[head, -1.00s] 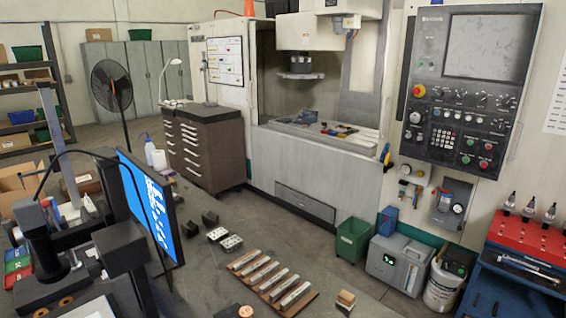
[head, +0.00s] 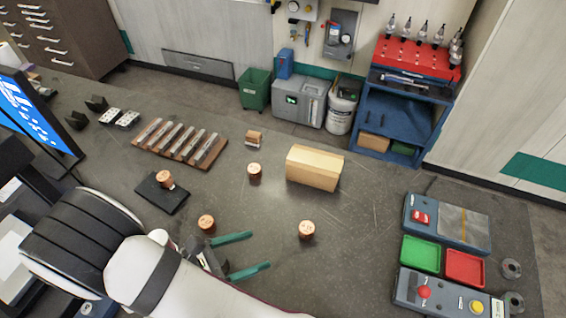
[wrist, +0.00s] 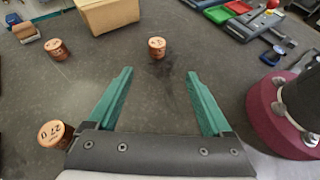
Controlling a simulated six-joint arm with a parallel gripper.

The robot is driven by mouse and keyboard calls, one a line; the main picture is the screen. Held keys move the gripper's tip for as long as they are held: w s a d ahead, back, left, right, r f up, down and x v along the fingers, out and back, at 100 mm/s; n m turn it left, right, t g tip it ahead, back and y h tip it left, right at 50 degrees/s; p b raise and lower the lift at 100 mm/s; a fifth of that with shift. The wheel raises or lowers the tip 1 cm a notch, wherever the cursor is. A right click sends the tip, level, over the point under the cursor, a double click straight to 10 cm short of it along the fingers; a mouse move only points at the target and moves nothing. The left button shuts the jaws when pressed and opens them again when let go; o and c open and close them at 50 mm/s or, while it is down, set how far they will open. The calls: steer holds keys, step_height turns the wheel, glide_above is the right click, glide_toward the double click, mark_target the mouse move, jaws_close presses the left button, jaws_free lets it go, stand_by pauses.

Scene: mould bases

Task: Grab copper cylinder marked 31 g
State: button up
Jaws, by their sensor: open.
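Several copper cylinders stand on the dark bench. One copper cylinder (head: 306,230) stands ahead of my gripper (head: 260,252); in the wrist view this cylinder (wrist: 157,47) is beyond the gap between the green fingers (wrist: 160,75). Another cylinder (head: 207,223) is beside my gripper; in the wrist view this one (wrist: 53,136) appears marked 27 g. A third cylinder (head: 254,172) is farther back, left of the wooden block, and also shows in the wrist view (wrist: 56,48). One more (head: 165,179) sits on a black pad. I cannot read 31 g on any. My gripper is open and empty.
A wooden block (head: 314,168) stands behind the cylinders. A rack of metal bars (head: 205,160) lies at back left. Green (head: 420,254) and red (head: 465,268) trays, a scale-like device (head: 447,222) and a button box (head: 440,296) are at right.

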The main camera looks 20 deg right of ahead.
mark_target(306, 228)
steer(key=shift+n, duration=0.4)
steer(key=x, duration=1.5)
steer(key=shift+w+d+r, duration=0.2)
steer(key=shift+w+d, duration=0.2)
steer(key=shift+d, duration=0.05)
jaws_close()
